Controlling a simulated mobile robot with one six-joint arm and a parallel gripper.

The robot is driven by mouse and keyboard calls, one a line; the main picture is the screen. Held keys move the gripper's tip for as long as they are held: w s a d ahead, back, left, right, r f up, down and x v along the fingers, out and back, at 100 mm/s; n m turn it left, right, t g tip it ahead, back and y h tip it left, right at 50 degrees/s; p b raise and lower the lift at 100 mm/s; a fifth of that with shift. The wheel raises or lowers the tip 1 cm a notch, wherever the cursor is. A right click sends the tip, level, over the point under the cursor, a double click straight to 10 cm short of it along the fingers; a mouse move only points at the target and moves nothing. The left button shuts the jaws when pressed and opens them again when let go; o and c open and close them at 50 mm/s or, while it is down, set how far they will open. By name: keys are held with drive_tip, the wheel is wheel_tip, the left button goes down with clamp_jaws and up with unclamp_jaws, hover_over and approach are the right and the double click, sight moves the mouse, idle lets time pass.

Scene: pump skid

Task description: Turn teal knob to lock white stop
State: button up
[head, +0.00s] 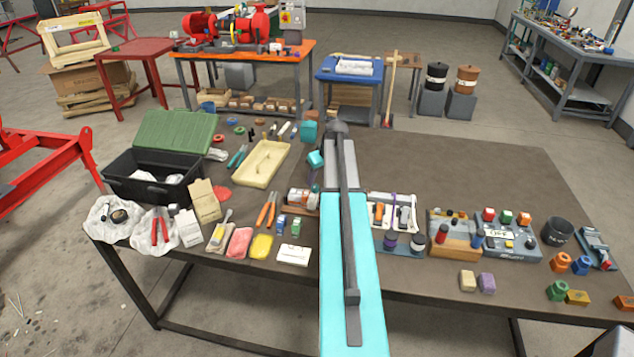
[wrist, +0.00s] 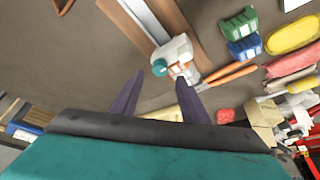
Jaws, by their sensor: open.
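In the wrist view the white stop (wrist: 176,50) sits on a rail with brown wooden strips beside it. Its round teal knob (wrist: 160,67) faces my gripper. My gripper (wrist: 160,79) is open, with its two dark purple fingers spread apart. The knob shows between and just beyond the fingertips; I cannot tell the exact gap in depth. Nothing is held. In the head view the white stop (head: 299,196) is small, just left of my arm, and the knob cannot be made out. My gripper is mostly hidden there beside the arm.
Orange-handled pliers (head: 267,210), a green block (head: 296,226) and a blue block (head: 281,222) lie close to the stop. A beige tray (head: 262,163) is behind to the left. Several blocks and devices stand to the right. The table's back right is clear.

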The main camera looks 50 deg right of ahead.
sight(315, 186)
drive_tip(key=shift+p+x, duration=0.7)
drive_tip(key=shift+x, duration=1.7)
drive_tip(key=shift+c, duration=0.3)
